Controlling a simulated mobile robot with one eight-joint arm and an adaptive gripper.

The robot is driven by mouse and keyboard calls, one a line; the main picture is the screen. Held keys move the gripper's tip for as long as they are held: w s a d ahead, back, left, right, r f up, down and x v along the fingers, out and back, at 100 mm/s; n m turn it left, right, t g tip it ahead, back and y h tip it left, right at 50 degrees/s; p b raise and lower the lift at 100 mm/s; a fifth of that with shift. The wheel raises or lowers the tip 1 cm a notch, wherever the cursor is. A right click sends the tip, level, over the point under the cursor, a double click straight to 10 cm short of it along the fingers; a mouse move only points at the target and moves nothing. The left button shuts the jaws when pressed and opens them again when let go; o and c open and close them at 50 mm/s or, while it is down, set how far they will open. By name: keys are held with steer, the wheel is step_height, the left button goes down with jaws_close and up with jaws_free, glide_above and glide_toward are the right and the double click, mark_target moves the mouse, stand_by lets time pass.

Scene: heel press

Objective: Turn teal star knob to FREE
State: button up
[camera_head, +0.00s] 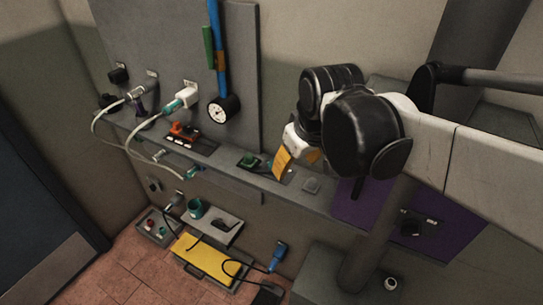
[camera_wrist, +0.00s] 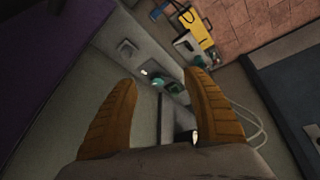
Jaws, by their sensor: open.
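A small teal knob (camera_head: 267,171) sits on a dark plate on the grey ledge, partly beside my near orange finger in the head view. In the wrist view a teal knob (camera_wrist: 159,83) shows between and beyond my fingertips. A darker green part (camera_head: 247,160) stands just left of it on the ledge. The star shape and the FREE marking are too small to read. My gripper (camera_head: 296,168) has orange fingers spread apart, with nothing between them. It hangs close above the ledge at the knob's right, apart from it as far as the wrist view (camera_wrist: 160,78) shows.
A red-orange switch block (camera_head: 184,131) and cabled plugs (camera_head: 186,97) are left along the ledge and panel. A round gauge (camera_head: 223,108) hangs under a blue pipe (camera_head: 217,45). A grey square plate (camera_head: 311,185) and purple panel (camera_head: 430,220) are right. A yellow tray (camera_head: 212,257) lies below.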

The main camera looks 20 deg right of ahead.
steer(key=w+n+g+p, duration=0.2)
steer(key=w+n, duration=0.1)
steer(key=w, duration=0.6)
steer(key=n+g+p, duration=0.2)
steer(key=n+g, duration=0.1)
glide_above(266, 169)
steer(key=s+d, duration=0.1)
steer(key=d, duration=0.2)
step_height(266, 169, down, 5)
steer(key=f+b, duration=0.1)
steer(key=f, duration=0.2)
steer(key=f+b, duration=0.1)
steer(key=f, duration=0.2)
steer(key=f+b, duration=0.1)
steer(key=f, duration=0.3)
steer(key=shift+s+a+f, duration=0.1)
steer(key=shift+a, duration=0.15)
steer(key=shift+c, duration=0.4)
jaws_close()
